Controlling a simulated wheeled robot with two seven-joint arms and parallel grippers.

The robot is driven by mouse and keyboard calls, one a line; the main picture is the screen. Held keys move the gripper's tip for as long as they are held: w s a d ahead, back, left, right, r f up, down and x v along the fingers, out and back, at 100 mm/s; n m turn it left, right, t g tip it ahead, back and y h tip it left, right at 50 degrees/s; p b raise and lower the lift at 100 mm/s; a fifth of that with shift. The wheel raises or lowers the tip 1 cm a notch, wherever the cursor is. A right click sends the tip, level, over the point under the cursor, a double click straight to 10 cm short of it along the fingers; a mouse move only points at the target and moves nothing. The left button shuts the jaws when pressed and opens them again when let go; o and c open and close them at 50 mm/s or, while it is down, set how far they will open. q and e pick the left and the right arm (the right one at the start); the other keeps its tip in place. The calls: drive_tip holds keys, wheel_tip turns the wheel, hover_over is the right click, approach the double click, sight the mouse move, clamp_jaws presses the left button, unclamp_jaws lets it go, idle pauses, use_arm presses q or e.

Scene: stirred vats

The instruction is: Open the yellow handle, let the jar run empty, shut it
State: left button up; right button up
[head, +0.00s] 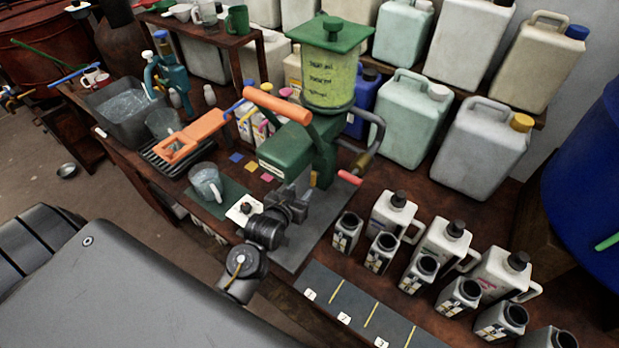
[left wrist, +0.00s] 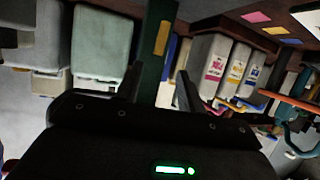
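A yellow-green jar (head: 330,78) with dark writing and a green lid stands on top of the green press-like machine (head: 290,150). Its fill level cannot be told. A small yellow piece (head: 313,178), perhaps the yellow handle, sits low on the machine. In the left wrist view, a yellow strip (left wrist: 162,38) shows on a green upright (left wrist: 152,65), beyond and between my fingertips. My left gripper (head: 303,188) is close to the machine's front. In the left wrist view it is open (left wrist: 158,88), with nothing clearly held; contact cannot be told. My right gripper is out of view.
A glass mug (head: 206,184) stands left of my gripper. Several dark-topped bottles and cups crowd the right. The numbered grey strip (head: 350,308) is clear.

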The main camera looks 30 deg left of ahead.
sight(312, 177)
use_arm(q)
drive_tip(key=shift+m, duration=0.3)
drive_tip(key=p+x, duration=0.1)
drive_tip(key=x, duration=0.9)
drive_tip(key=shift+w+f, duration=0.15)
drive_tip(key=shift+w, duration=0.15)
